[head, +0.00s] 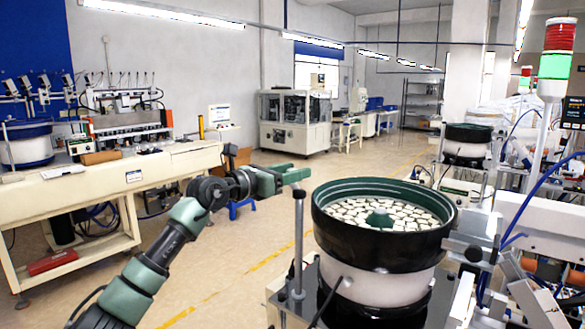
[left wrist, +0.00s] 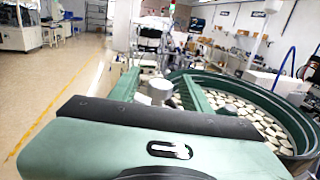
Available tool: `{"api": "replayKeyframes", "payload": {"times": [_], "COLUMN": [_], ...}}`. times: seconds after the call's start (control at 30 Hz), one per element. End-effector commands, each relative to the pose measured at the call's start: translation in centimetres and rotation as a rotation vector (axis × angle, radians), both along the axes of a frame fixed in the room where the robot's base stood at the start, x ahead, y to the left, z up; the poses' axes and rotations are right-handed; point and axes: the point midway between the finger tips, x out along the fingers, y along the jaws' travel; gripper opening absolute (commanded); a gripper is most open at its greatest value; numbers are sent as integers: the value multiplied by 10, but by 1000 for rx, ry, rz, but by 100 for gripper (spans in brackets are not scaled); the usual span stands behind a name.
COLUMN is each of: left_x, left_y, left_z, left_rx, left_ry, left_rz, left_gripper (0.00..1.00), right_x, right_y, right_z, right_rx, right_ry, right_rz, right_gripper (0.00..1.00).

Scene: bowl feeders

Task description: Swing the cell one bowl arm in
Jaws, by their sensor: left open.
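The near bowl feeder has a dark green and black bowl (head: 330,215) filled with pale flat parts, on a white drum; its rim also shows at the right of the left wrist view (left wrist: 245,86). My left gripper (head: 289,174) is open at the post's top, left of the bowl. In the left wrist view a grey round cap (left wrist: 160,91) shows between the two green fingers; I cannot tell whether they touch it. My right gripper is not in view.
A second bowl feeder (head: 468,133) stands behind the near one. A signal tower (head: 554,65) and machine frames crowd the right. A long workbench (head: 125,170) stands at the left. The floor (head: 235,262) between bench and feeder is open.

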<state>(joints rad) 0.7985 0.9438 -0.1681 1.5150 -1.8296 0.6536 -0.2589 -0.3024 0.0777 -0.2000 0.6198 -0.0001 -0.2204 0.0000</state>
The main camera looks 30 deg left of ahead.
Motion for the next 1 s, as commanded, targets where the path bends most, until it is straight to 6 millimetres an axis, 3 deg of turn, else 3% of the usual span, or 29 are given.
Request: {"api": "replayKeyframes", "payload": {"times": [0.17,0.33,0.37,1.0], "left_x": [0,0,0,0], "left_y": [0,0,0,0], "left_z": [-1,-1,-1,0], "left_rx": [0,-1,-1,-1], "left_ry": [0,0,0,0], "left_rz": [0,0,0,0], "left_gripper": [48,4,0,0], "right_x": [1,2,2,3], "right_y": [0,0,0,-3], "right_z": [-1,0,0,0], "right_rx": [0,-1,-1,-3], "right_ry": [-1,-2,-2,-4], "right_rz": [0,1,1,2], "right_gripper": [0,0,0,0]}}
